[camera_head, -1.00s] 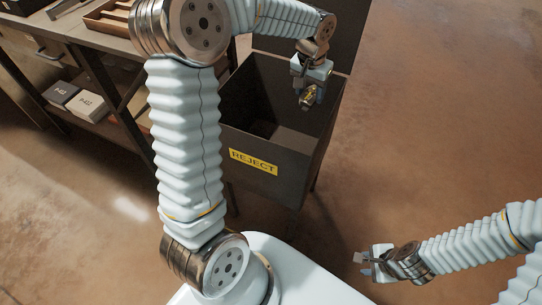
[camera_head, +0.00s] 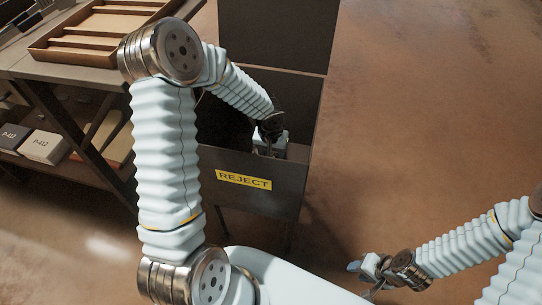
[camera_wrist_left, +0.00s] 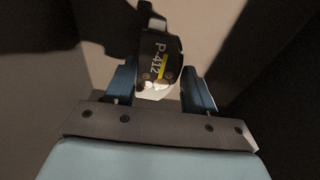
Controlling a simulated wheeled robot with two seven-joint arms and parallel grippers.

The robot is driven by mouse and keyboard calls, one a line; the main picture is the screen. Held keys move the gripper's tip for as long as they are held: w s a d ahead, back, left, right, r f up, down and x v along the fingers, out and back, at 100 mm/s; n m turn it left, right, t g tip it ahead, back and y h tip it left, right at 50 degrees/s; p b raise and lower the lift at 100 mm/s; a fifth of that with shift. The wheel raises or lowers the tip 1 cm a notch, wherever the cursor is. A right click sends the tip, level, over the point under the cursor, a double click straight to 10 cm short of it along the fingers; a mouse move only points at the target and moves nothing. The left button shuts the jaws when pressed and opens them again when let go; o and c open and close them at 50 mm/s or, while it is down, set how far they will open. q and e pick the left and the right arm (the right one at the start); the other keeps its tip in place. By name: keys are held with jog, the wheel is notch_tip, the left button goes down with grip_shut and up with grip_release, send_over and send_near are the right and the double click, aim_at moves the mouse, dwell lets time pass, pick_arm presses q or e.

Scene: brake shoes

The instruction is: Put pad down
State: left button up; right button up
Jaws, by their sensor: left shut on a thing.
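A dark pad (camera_wrist_left: 158,62) marked "P-412" with a yellow stripe shows in the left wrist view, between the fingers of my left gripper (camera_wrist_left: 160,88). The gripper is shut on it. In the head view my left gripper (camera_head: 268,150) is down inside the dark bin with the yellow "REJECT" label (camera_head: 243,180), and the pad is hidden by the bin's front wall. My right gripper (camera_head: 362,270) is at the lower right, away from the bin; its fingers are too small to tell open from shut.
A workbench stands at the left with a wooden slotted tray (camera_head: 70,50) on top. Boxes marked "P-412" (camera_head: 44,147) lie on its lower shelf. The bin's raised lid (camera_head: 275,35) stands behind it. The floor on the right is clear.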

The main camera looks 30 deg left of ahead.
pick_arm(q)
jog(key=shift+f, duration=0.65)
jog(key=shift+f+b, duration=0.55)
jog(key=shift+b, duration=0.35)
jog(key=o, duration=1.3)
jog(key=shift+c, duration=0.2)
jog(key=shift+r, duration=0.1)
